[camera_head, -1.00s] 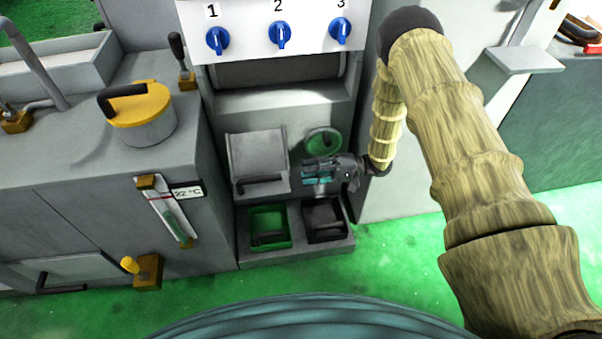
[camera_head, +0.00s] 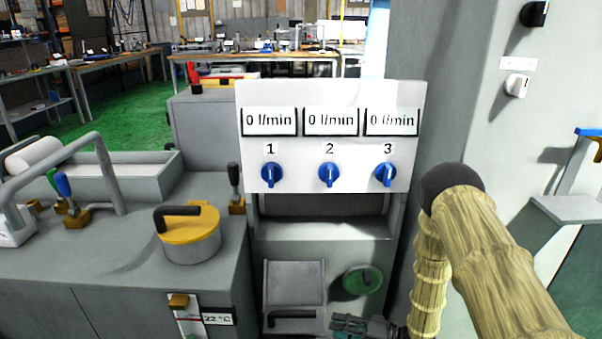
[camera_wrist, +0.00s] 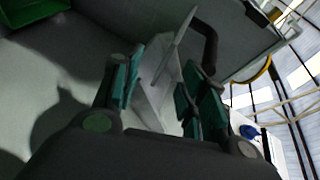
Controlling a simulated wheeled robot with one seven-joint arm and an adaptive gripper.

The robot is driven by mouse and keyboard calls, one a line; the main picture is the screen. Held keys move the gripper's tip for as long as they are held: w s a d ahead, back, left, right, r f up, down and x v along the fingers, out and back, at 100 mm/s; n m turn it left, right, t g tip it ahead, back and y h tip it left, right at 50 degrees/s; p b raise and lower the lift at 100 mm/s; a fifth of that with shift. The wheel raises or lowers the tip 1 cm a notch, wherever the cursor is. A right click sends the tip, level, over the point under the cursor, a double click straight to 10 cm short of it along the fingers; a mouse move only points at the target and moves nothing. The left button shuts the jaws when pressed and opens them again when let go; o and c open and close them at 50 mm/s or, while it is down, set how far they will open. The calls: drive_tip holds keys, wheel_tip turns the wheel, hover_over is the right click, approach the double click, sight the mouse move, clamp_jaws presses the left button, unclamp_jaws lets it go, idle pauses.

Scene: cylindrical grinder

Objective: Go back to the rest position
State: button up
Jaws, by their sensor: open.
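My gripper (camera_head: 362,326) shows at the bottom edge of the head view, below the green round knob (camera_head: 362,280) and right of the grey flap with a black handle (camera_head: 294,284). In the wrist view my gripper (camera_wrist: 160,95) has its two teal-padded fingers apart, with nothing held between them. A grey panel with a black handle (camera_wrist: 207,45) lies beyond the fingers. Part of my gripper is cut off by the lower edge of the head view.
A white panel (camera_head: 330,182) carries three blue knobs and displays reading 0 l/min. A yellow-lidded pot (camera_head: 190,240) stands on the grey cabinet at left. A grey wall (camera_head: 470,90) rises at right. A green bin (camera_wrist: 30,10) shows in the wrist view's corner.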

drive_tip(key=s+d+f+h, duration=0.2)
drive_tip(key=s+f+h, duration=0.3)
drive_tip(key=s, duration=0.2)
drive_tip(key=s+d+f+h, duration=0.3)
drive_tip(key=s+f+h, duration=0.15)
drive_tip(key=s, duration=0.25)
drive_tip(key=s+d+n+g+h, duration=0.1)
drive_tip(key=s+d+g+h, duration=0.2)
drive_tip(key=s, duration=0.9)
drive_tip(key=s+d+g+h, duration=0.2)
drive_tip(key=s+g, duration=0.1)
drive_tip(key=s, duration=0.9)
wheel_tip(320, 180, up, 19)
drive_tip(key=p, duration=1.8)
drive_tip(key=shift+w+d+p, duration=0.2)
drive_tip(key=shift+w+p, duration=0.1)
